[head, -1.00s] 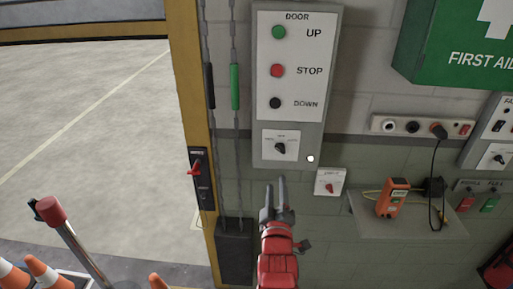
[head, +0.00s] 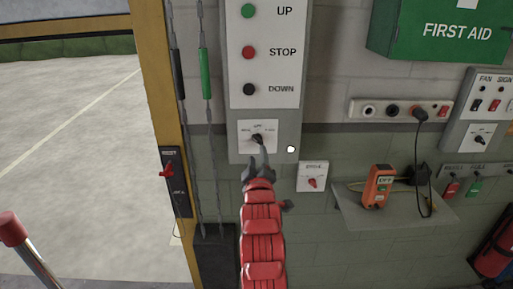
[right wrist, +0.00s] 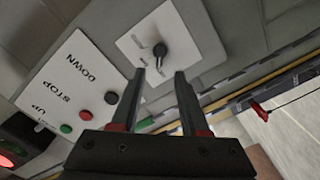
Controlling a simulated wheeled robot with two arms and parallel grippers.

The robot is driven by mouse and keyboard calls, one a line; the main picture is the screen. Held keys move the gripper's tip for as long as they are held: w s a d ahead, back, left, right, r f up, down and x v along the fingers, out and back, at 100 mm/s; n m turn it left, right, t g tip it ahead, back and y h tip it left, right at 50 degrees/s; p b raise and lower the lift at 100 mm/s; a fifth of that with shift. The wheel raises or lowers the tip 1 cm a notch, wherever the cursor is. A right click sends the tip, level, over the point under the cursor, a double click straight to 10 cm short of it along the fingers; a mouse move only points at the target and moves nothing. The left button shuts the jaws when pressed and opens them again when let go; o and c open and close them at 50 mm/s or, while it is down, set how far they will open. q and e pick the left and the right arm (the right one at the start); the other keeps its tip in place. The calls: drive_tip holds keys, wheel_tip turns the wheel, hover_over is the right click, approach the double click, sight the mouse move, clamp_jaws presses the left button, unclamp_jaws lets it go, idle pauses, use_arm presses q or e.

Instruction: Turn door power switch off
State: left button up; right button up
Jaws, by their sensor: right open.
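The door control panel (head: 236,100) is a grey wall box with green UP, red STOP and black DOWN buttons. Below them is a white plate with a black rotary knob (head: 257,137) and small labels too small to read surely. My right gripper (head: 262,153) is open and empty, just below and in front of this knob. In the right wrist view the knob (right wrist: 160,50) lies just beyond and between the two open fingertips (right wrist: 160,75), apart from them as far as I can see. My left gripper is out of view.
A small white plate with a red switch (head: 312,183) is right of the panel. A shelf (head: 400,214) holds an orange device.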

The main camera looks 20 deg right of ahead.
sight(256, 141)
drive_tip(key=p+x, duration=0.2)
drive_tip(key=x, duration=0.6)
drive_tip(key=shift+w, duration=0.1)
clamp_jaws()
